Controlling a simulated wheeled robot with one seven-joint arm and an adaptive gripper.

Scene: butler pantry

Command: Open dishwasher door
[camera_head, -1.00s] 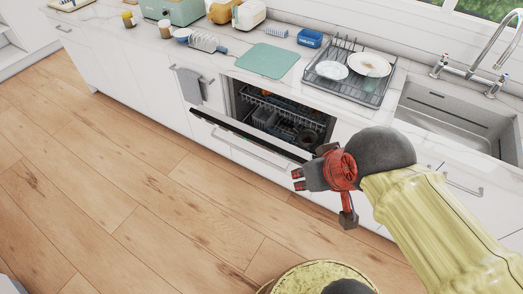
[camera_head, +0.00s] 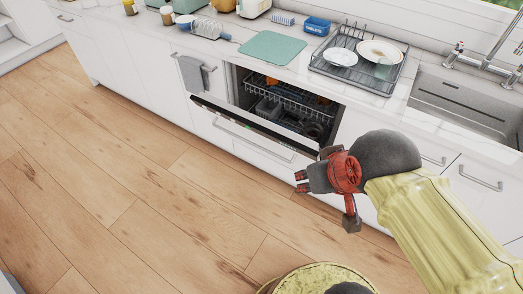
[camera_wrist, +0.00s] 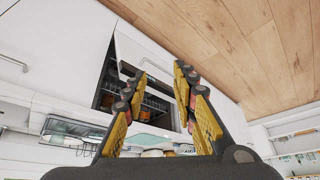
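The dishwasher door (camera_head: 235,122) is a white front panel with a dark top edge and a long bar handle (camera_head: 255,138). It stands partly open, tilted out from the top, with the dark tub and racks (camera_head: 290,103) showing behind it. My gripper (camera_head: 300,182) is in front of the door's right end, lower in the picture, and looks apart from it. In the wrist view my gripper (camera_wrist: 160,88) has its fingers spread with nothing held, and the tilted door (camera_wrist: 143,48) lies beyond them.
A grey towel (camera_head: 191,76) hangs on a handle left of the dishwasher. The counter above carries a green mat (camera_head: 271,47), a dish rack with plates (camera_head: 358,62) and a sink (camera_head: 465,100). Drawer handles (camera_head: 480,178) stick out at right. The wooden floor (camera_head: 120,190) in front is clear.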

